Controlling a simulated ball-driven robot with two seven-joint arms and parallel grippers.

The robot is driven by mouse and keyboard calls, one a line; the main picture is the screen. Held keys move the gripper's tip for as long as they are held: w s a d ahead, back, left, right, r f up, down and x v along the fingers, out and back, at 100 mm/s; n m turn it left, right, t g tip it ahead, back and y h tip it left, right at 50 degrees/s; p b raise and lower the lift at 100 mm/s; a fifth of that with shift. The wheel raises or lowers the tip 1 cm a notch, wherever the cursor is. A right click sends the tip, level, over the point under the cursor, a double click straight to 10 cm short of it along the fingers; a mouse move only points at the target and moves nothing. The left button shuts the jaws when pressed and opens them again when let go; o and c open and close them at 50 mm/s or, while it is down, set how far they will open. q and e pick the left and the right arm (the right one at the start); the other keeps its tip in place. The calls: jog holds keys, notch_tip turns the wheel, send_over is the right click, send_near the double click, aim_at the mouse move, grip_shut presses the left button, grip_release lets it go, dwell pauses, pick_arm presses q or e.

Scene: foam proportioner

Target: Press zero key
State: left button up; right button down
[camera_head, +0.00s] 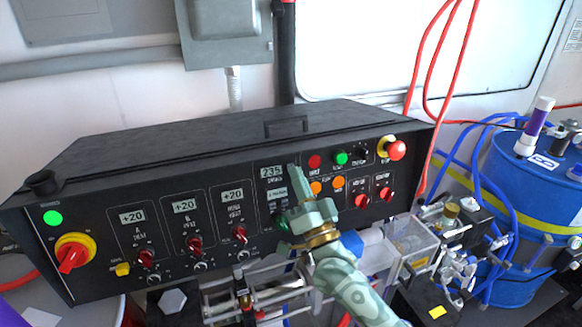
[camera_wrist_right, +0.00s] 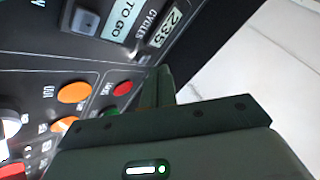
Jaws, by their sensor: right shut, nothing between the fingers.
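The black control panel (camera_head: 215,245) carries a cycle counter display (camera_head: 271,172) reading 235, which also shows in the right wrist view (camera_wrist_right: 162,27). Beside it in the wrist view are a TO GO display (camera_wrist_right: 122,15) and a small grey square key (camera_wrist_right: 85,20); I cannot read a zero label on it. My right gripper (camera_head: 294,170) is shut and empty, its tip in front of the panel just right of the counter. In the wrist view the fingertips (camera_wrist_right: 163,75) point at the panel; contact cannot be told. The gripper hides part of the panel below the counter. My left gripper is out of view.
Near the tip are orange buttons (camera_head: 338,182), a red button (camera_head: 314,162) and a green button (camera_head: 341,157). A red mushroom knob (camera_head: 397,150) is farther right. Clear boxes and tubing stand below the panel. A blue drum (camera_head: 515,195) stands at the right.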

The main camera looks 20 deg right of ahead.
jog(key=shift+w, duration=0.2)
jog(key=shift+w, duration=0.25)
jog(key=shift+w+f, duration=0.15)
jog(key=shift+w, duration=0.25)
dwell(0.8)
jog(key=shift+s, duration=0.15)
jog(key=shift+s+r+p, duration=0.2)
jog(key=shift+s+p, duration=0.3)
jog(key=shift+s, duration=0.2)
jog(key=s+p, duration=0.2)
jog(key=s, duration=0.1)
jog(key=s+p, duration=0.1)
jog(key=s, duration=0.1)
jog(key=shift+a+r, duration=0.15)
jog(key=shift+r, duration=0.25)
